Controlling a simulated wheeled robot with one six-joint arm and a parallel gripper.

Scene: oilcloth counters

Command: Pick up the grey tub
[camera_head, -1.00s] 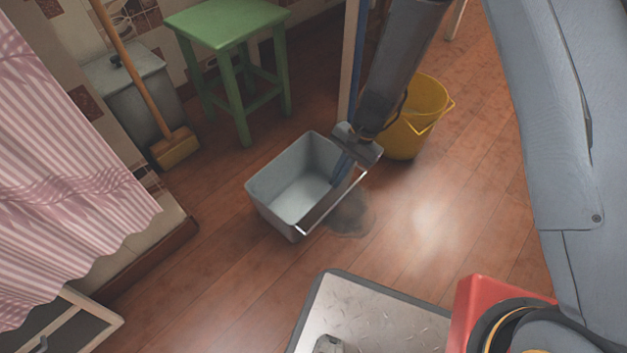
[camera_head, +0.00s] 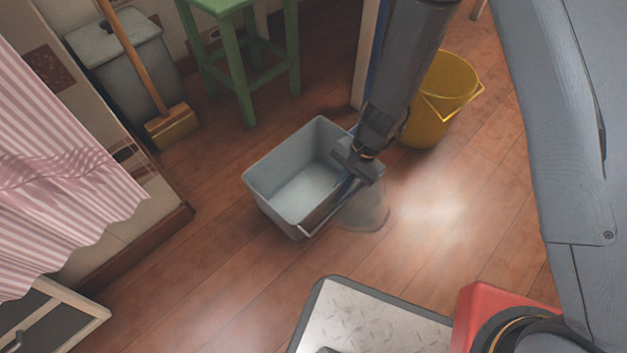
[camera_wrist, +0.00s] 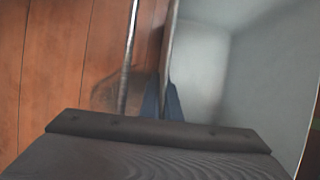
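The grey tub (camera_head: 300,186) stands upright on the wooden floor, open at the top, with a thin metal handle along its near right side. It also fills the right of the wrist view (camera_wrist: 255,75). My gripper (camera_head: 346,188) points down at the tub's right rim. In the wrist view, its two narrow blue fingers (camera_wrist: 163,98) are close together, with the rim running between them. The handle bar (camera_wrist: 128,60) passes to their left. I cannot tell whether the fingers press on the rim.
A yellow bucket (camera_head: 432,108) is behind my arm. A green stool (camera_head: 243,70), a broom (camera_head: 172,127) and a lidded grey bin (camera_head: 120,70) stand farther back. Floor is clear to the tub's left front.

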